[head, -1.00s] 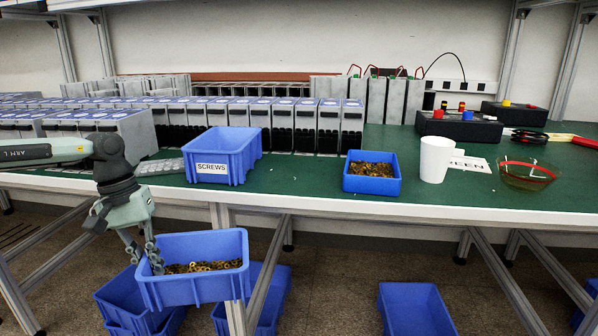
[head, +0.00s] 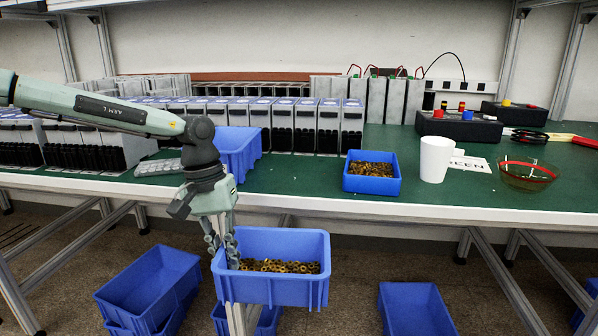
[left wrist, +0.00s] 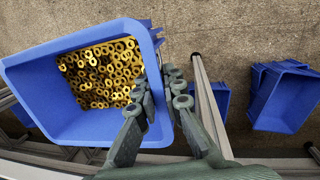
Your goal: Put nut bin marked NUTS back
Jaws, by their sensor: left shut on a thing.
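The blue nut bin (head: 290,288), holding many brass-coloured nuts (head: 278,267), hangs in front of and below the table's front edge. My left gripper (head: 228,258) is shut on the bin's left wall in the head view. In the left wrist view the fingers (left wrist: 158,100) pinch the bin's wall, and the nuts (left wrist: 100,72) lie inside the bin (left wrist: 45,95). No NUTS label shows on the visible sides. My right gripper is out of view.
On the green table (head: 300,185) stand a blue bin (head: 240,150) partly behind my arm, a small blue bin (head: 372,172) of brass parts, a white cup (head: 435,160) and a glass bowl (head: 527,174). Empty blue bins (head: 150,285) lie below. Table room is free between the bins.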

